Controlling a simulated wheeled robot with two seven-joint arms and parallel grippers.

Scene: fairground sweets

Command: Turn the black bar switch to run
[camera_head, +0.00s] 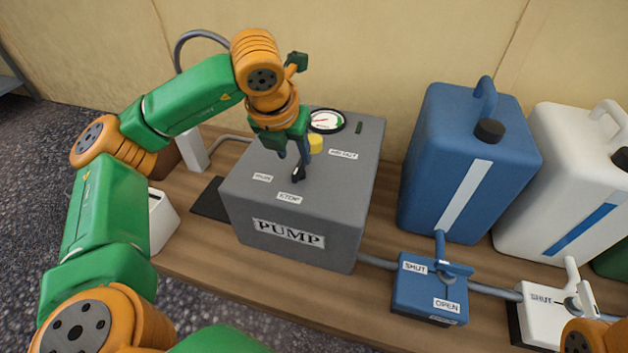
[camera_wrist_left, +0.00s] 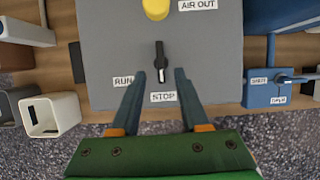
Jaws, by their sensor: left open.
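The black bar switch (camera_wrist_left: 159,55) is on the top face of the grey pump box (camera_head: 245,200). In the left wrist view its white-marked end points down at the STOP label (camera_wrist_left: 163,97); the RUN label (camera_wrist_left: 123,81) is to the lower left. The switch also shows in the head view (camera_head: 298,173), partly behind the fingers. My left gripper (camera_wrist_left: 160,74) is open, with one fingertip on each side of the switch's lower end in the picture and a gap on both sides. I cannot tell how far above the face the tips are. My right gripper is out of view.
On the box are a yellow knob (camera_head: 316,143), an AIR OUT label (camera_head: 343,155) and a round gauge (camera_head: 327,121). To the right stand a blue canister (camera_head: 430,150), a white canister (camera_head: 550,160), a blue valve (camera_head: 425,290) and a white valve (camera_head: 545,315).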

